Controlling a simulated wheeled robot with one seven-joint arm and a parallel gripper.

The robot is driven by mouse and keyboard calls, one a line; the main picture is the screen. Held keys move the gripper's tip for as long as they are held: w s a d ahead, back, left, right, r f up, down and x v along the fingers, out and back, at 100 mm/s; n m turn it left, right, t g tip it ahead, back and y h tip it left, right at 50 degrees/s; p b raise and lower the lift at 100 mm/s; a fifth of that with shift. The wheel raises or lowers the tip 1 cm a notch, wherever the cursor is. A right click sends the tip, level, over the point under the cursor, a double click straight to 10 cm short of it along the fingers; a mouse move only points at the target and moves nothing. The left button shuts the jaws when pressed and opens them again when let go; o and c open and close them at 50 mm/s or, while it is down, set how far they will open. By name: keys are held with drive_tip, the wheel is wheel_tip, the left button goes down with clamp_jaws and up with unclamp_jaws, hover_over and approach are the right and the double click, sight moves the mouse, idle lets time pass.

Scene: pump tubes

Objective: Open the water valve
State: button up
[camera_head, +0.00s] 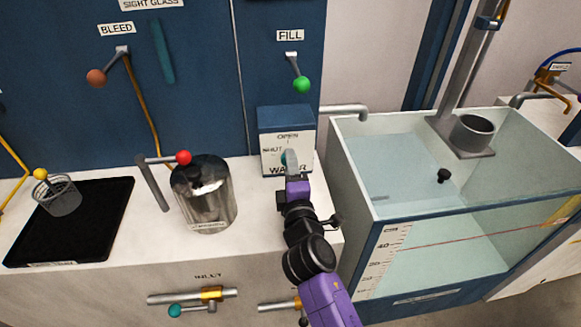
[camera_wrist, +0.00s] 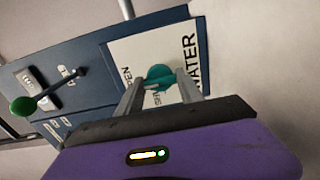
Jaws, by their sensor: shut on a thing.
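The water valve is a teal knob (camera_wrist: 159,77) on a white plate (camera_wrist: 125,55) marked OPEN, SHUT and WATER. In the head view the plate (camera_head: 270,160) is on a blue box on the counter, and my gripper covers most of the knob. My gripper (camera_head: 290,158) reaches the plate from the front. In the wrist view its two grey fingers (camera_wrist: 158,92) are on either side of the knob, shut on it. I cannot tell which mark the knob points to.
A FILL lever with a green ball (camera_head: 301,85) is above the box. A steel jar (camera_head: 205,196) and a red-tipped lever (camera_head: 183,157) stand left of my gripper. A glass-walled water tank (camera_head: 400,180) stands at the right. A black tray (camera_head: 100,225) lies at the far left.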

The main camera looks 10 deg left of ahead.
drive_tip(key=o, duration=1.4)
drive_tip(key=shift+s, duration=0.1)
drive_tip(key=p+v, duration=0.1)
drive_tip(key=v, duration=0.6)
drive_tip(key=shift+s+d, duration=0.15)
drive_tip(key=shift+s, duration=0.15)
